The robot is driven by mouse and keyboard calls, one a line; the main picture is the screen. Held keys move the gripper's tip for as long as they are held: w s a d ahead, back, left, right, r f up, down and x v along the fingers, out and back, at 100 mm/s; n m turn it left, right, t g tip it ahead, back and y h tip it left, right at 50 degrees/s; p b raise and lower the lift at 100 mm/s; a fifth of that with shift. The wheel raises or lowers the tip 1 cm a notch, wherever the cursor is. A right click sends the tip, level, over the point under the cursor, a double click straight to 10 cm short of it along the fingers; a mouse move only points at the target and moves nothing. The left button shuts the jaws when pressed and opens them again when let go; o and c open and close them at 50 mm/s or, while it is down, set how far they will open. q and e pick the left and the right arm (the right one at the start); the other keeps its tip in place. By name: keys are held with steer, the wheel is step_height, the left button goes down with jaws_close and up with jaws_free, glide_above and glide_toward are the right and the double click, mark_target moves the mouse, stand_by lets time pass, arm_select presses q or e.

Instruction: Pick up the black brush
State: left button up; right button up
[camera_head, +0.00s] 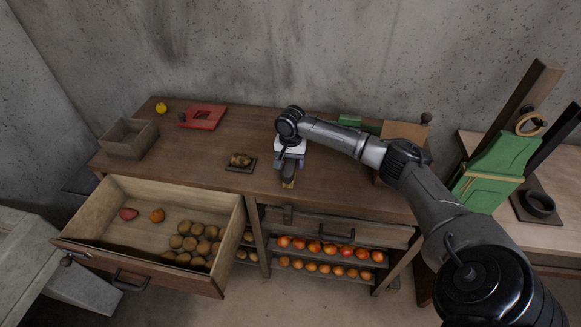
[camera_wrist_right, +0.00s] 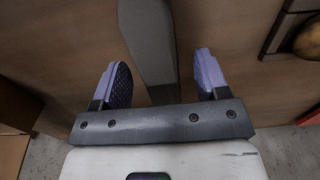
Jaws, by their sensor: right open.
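My right gripper (camera_head: 290,164) is over the front middle of the wooden table. Its two purple-grey finger pads are spread open in the right wrist view (camera_wrist_right: 160,82). A dark, long thing that appears to be the black brush (camera_wrist_right: 150,40) runs between and past the fingers there, with a gap visible on its right side. In the head view the brush (camera_head: 289,172) is partly hidden under the gripper, and a tan end shows toward the table's front edge. I cannot tell whether the fingers touch it. My left gripper is not in view.
An open drawer (camera_head: 85,234) with potatoes juts out at the front left. A small dark tray (camera_head: 231,168) with a brown lump lies left of the gripper. A wooden box (camera_head: 113,147) and a red scale-like object (camera_head: 203,117) stand at the back left. Shelves of orange fruit are below.

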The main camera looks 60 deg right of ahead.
steer(key=shift+f, duration=1.8)
steer(key=c, duration=1.1)
steer(key=shift+r, duration=0.1)
steer(key=shift+r+p, duration=0.6)
steer(key=shift+p, duration=0.3)
step_height(320, 180, up, 4)
steer(key=p, duration=0.5)
steer(key=shift+f, duration=0.1)
steer(key=s+d+r+p, duration=0.6)
steer(key=s+p, duration=0.4)
steer(key=p, duration=0.4)
